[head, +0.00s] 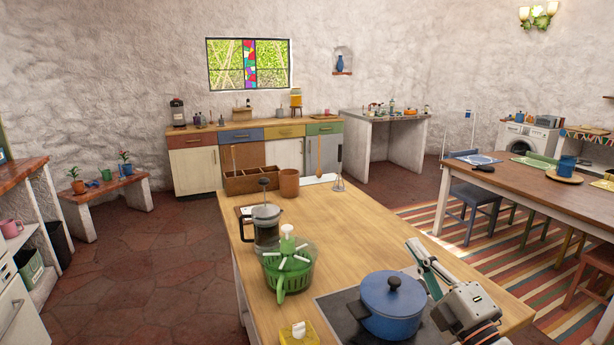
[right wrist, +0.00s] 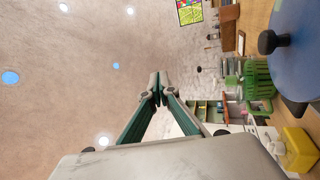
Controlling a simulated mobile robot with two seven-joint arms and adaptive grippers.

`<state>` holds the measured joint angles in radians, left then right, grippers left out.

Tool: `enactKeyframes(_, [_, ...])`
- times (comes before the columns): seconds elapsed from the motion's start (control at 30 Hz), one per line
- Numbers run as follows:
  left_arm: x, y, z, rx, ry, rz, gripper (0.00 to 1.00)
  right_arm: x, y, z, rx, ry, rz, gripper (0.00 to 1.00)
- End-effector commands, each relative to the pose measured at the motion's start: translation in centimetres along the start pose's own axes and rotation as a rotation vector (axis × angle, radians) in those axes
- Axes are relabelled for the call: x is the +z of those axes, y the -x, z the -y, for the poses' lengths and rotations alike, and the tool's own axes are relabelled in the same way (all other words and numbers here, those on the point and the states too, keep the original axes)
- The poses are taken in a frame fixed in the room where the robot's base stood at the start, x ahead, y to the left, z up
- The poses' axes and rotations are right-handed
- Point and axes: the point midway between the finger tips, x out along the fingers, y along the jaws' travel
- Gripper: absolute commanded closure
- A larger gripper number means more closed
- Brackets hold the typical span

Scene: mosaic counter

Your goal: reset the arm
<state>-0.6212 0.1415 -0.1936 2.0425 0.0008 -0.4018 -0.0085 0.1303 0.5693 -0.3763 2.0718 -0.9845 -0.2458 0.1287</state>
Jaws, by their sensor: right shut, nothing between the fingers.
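My right gripper (head: 412,243) is at the front right of the wooden counter in the head view, beside the blue lidded pot and to its right. It is raised, with its fingers pointing up and away. In the right wrist view the two fingertips (right wrist: 157,88) meet with nothing between them. The blue pot (head: 391,309) stands on the dark cooktop; its side and black knob (right wrist: 268,42) show at the right of the wrist view, apart from the fingers. My left gripper is not in view.
A green salad spinner (head: 288,266), a French press (head: 266,228) and a yellow object (head: 298,333) stand left of the pot. A wooden caddy (head: 250,182) and utensils are at the counter's far end. The counter's middle right (head: 365,225) is clear. A dining table (head: 530,185) stands right.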

Motion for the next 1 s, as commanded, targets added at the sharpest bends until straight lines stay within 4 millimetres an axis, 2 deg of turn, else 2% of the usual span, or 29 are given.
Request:
enactKeyframes(0.17, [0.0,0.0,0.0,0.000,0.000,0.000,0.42,4.6,6.7,3.9,-0.091,-0.204,0.371,1.00])
enactKeyframes(0.27, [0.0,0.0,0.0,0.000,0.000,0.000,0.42,6.7,12.0,7.1,-0.193,-0.293,0.574,1.00])
enactKeyframes(0.3, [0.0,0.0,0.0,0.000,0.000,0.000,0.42,7.3,14.3,8.4,-0.243,-0.324,0.652,1.00])
enactKeyframes(0.37, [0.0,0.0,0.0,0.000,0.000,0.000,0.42,7.7,17.9,10.3,-0.321,-0.363,0.755,1.00])
enactKeyframes(0.4, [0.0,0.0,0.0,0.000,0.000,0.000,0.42,7.9,20.0,11.3,-0.371,-0.382,0.814,1.00])
enactKeyframes(0.5, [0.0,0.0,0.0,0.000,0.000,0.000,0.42,7.8,24.5,13.3,-0.477,-0.417,0.923,1.00])
enactKeyframes(0.6, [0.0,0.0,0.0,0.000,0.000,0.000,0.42,7.3,27.9,14.5,-0.562,-0.439,0.996,1.00])
enactKeyframes(0.8, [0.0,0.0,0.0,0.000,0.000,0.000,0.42,6.1,33.3,16.1,-0.702,-0.467,1.099,1.00])
enactKeyframes(1.0, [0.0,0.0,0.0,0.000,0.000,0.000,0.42,4.7,37.9,16.9,-0.827,-0.487,1.175,1.00])
